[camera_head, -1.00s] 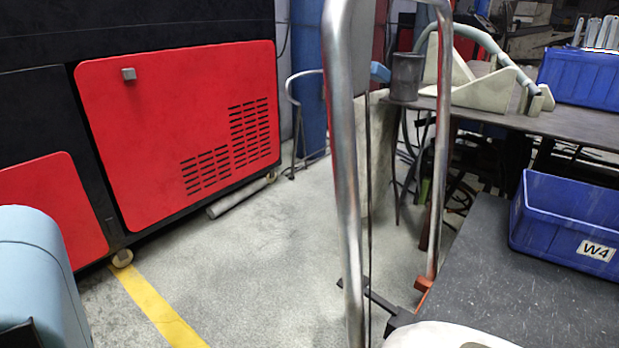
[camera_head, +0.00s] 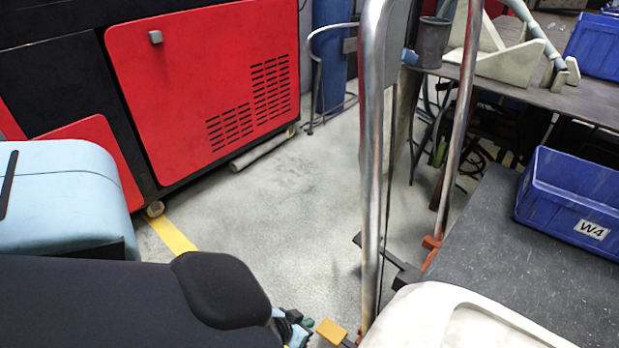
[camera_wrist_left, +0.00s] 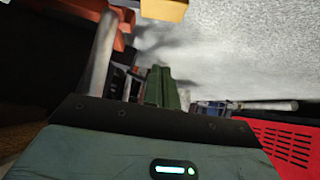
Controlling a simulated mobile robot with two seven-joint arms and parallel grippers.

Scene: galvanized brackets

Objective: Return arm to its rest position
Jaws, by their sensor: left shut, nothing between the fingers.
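My left arm, black, comes in from the left along the bottom of the head view. My left gripper (camera_head: 298,328) is at the bottom edge, low beside the upright metal tube and mostly hidden by the arm. It is shut and holds nothing. In the left wrist view, the grey-blue housing and dark mount fill the bottom, with a dark green shape (camera_wrist_left: 165,88) just above the mount. My right gripper is not in view.
A bent metal tube frame (camera_head: 371,180) stands close to the left gripper. A dark tabletop (camera_head: 490,240) with a blue W4 bin (camera_head: 570,205) is at right. A red-panelled cabinet (camera_head: 190,85) stands at back left. Grey floor (camera_head: 285,215) between is clear.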

